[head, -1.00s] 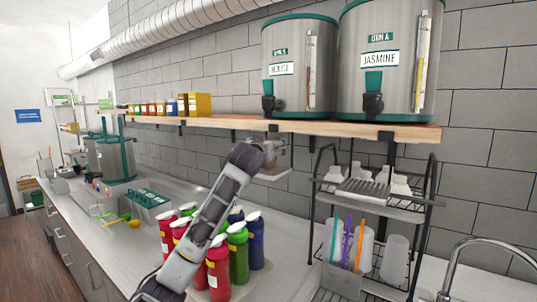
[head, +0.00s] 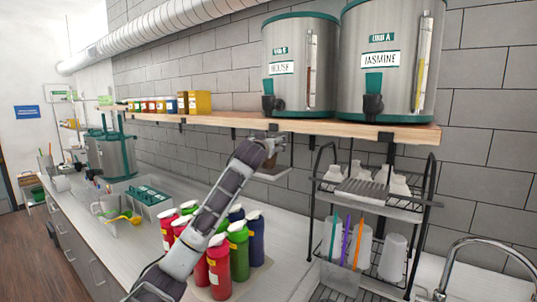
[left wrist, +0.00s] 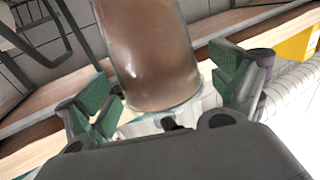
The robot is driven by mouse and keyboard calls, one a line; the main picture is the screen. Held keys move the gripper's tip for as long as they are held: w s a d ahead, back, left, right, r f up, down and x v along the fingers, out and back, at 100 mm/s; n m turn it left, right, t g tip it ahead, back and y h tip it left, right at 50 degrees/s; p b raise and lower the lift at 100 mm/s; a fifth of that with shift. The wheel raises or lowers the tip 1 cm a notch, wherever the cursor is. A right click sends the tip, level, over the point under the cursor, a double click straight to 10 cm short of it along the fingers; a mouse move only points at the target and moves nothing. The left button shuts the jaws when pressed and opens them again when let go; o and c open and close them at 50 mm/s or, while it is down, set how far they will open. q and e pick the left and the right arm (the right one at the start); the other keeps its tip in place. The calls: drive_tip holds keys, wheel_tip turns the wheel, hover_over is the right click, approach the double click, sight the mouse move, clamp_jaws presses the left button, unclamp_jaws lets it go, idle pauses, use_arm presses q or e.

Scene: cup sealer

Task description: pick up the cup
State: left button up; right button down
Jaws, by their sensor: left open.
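A clear cup (left wrist: 150,50) filled with brown liquid stands between the fingers of my left gripper in the left wrist view. My left gripper (left wrist: 165,92) is open, with green pads on either side of the cup. I cannot tell whether a pad touches it. In the head view my left gripper (head: 274,160) is just below the wooden shelf, in front of the tiled wall, and mostly hides the cup. My right gripper is not in view.
The wooden shelf (head: 330,126) carries two steel urns (head: 388,60). Several coloured bottles (head: 238,250) stand on the counter under my left arm. A black wire rack (head: 425,215) with cups and straws stands at right. A faucet (head: 475,245) is at lower right.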

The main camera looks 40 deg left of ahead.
use_arm(q)
drive_tip(key=shift+c, duration=0.4)
drive_tip(key=c, duration=1.2)
drive_tip(key=shift+c, duration=0.5)
drive_tip(key=shift+r, duration=0.35)
drive_tip(key=r, duration=0.1)
drive_tip(key=s+r+b, duration=0.1)
drive_tip(key=shift+s+d+r, duration=0.2)
drive_tip(key=shift+d+r, duration=0.15)
drive_tip(key=shift+r, duration=0.05)
drive_tip(key=b+v, duration=0.4)
drive_tip(key=v, duration=1.2)
drive_tip(key=shift+s+b, duration=0.2)
drive_tip(key=shift+b, duration=0.1)
drive_tip(key=shift+r, duration=0.1)
